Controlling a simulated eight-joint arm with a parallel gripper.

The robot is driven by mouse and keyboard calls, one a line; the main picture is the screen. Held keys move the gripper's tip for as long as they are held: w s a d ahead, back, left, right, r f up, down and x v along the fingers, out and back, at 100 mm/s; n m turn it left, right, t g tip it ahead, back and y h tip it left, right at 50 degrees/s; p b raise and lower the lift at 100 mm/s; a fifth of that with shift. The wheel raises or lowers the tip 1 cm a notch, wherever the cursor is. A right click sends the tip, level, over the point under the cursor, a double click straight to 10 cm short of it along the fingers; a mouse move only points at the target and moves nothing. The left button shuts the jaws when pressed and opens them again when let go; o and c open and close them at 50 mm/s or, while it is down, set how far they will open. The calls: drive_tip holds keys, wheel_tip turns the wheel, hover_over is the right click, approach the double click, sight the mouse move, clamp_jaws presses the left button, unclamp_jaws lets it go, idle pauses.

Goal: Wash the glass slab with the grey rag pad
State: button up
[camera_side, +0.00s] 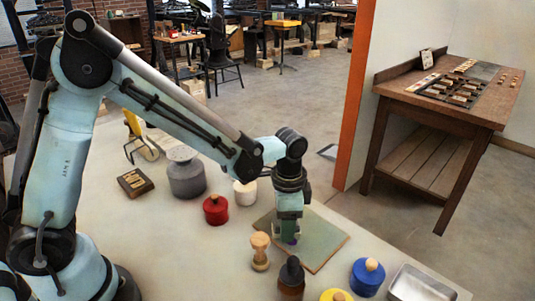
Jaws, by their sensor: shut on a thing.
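The glass slab (322,251) is a flat grey-green plate with a brown edge, lying on the pale table. My gripper (288,240) points down over the left part of the slab. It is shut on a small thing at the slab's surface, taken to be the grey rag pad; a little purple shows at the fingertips. The fingers hide most of the held thing, and I cannot tell whether it touches the glass.
A wooden knobbed piece (260,250) and a dark brown bottle (291,277) stand close in front of my gripper. Red (215,210), white (245,193) and blue (367,278) pots, a grey jar (186,174) and a metal tray (416,285) stand around the slab.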

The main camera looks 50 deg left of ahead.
sight(310, 249)
drive_tip(key=shift+d, duration=3.55)
wheel_tip(310, 249, up, 8)
drive_tip(key=shift+a+r, duration=0.1)
drive_tip(key=shift+a, duration=0.05)
